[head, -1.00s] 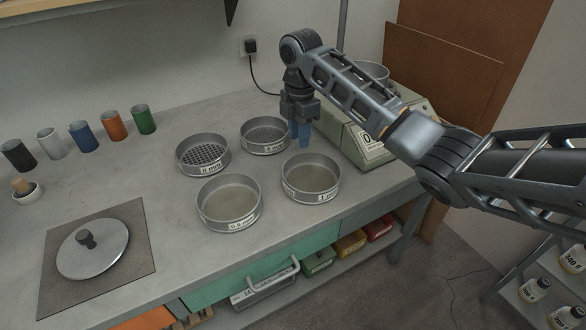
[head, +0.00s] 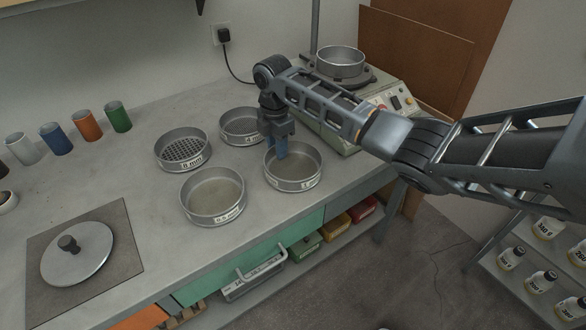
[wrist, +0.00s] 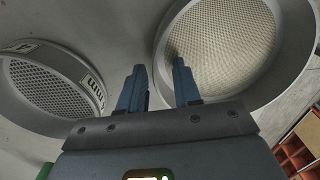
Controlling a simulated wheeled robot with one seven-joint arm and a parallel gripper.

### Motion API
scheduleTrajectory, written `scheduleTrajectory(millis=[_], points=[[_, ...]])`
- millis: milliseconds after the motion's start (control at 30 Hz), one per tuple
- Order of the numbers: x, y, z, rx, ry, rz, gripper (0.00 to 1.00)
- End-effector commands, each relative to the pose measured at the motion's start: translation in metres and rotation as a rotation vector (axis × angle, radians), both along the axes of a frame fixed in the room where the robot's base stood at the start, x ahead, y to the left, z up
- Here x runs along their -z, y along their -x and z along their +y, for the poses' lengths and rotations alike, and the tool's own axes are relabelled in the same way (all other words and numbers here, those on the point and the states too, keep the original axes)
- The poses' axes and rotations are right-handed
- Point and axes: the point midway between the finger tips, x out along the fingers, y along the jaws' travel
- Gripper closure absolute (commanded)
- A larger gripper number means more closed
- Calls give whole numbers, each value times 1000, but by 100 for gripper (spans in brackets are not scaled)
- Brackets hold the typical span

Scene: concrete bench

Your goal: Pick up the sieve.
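Several round metal sieves stand on the bench. The front-right sieve (head: 294,182) has a fine mesh and a white label that is hard to read. My gripper (head: 278,153) points down at this sieve's far left rim. In the wrist view the open fingers (wrist: 159,72) appear on either side of that sieve's rim (wrist: 158,45), with nothing gripped. I cannot tell how far down they reach. The 4 mm sieve (head: 238,128) is behind, partly hidden by my gripper. The 8 mm sieve (head: 182,152) and 0.5 mm sieve (head: 212,198) stand to the left.
Another sieve (head: 340,62) sits on a green device (head: 375,105) at the back right. A lid (head: 78,252) lies on a dark mat (head: 120,265) at front left. Several coloured cups (head: 87,126) line the back. A bottle shelf (head: 500,275) stands at right.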

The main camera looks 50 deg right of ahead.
Motion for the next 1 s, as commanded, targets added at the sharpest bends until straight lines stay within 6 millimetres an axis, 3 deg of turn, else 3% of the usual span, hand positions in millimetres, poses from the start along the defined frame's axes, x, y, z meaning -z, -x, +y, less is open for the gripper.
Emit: scheduleTrajectory(millis=[400, 1000], points=[[0, 0, 0, 0, 0, 0, 100], [-3, 0, 0, 0, 0, -2, 100]])
